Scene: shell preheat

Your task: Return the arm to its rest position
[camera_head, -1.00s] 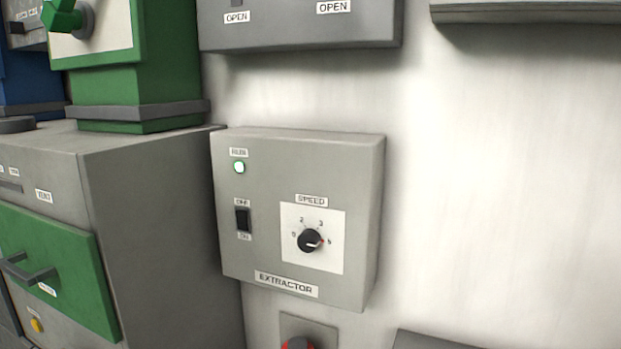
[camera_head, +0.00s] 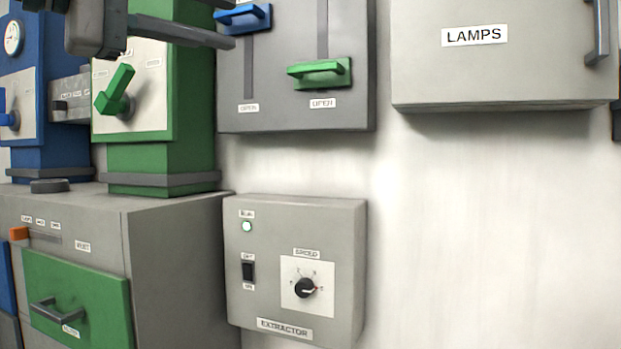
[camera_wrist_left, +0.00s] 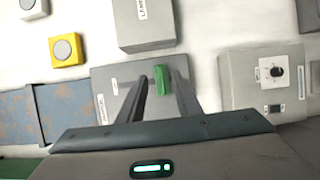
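My left gripper (camera_head: 228,22) reaches in at the top left of the head view, in front of the green column and near the grey panel's left edge. Its two dark fingers (camera_wrist_left: 161,76) stand apart with nothing held between them in the left wrist view. A green handle (camera_head: 320,72) on the grey panel, by an OPEN label, also shows beyond the fingertips in the left wrist view (camera_wrist_left: 164,82). The gripper looks apart from it. My right gripper is not in view.
The grey extractor box (camera_head: 340,240) has a lit RUN lamp (camera_head: 247,227) and a black speed knob (camera_head: 305,288). A lamps cabinet (camera_head: 500,75) hangs upper right. A green lever (camera_head: 115,92) and green drawer (camera_head: 100,290) are at left. The white wall between is bare.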

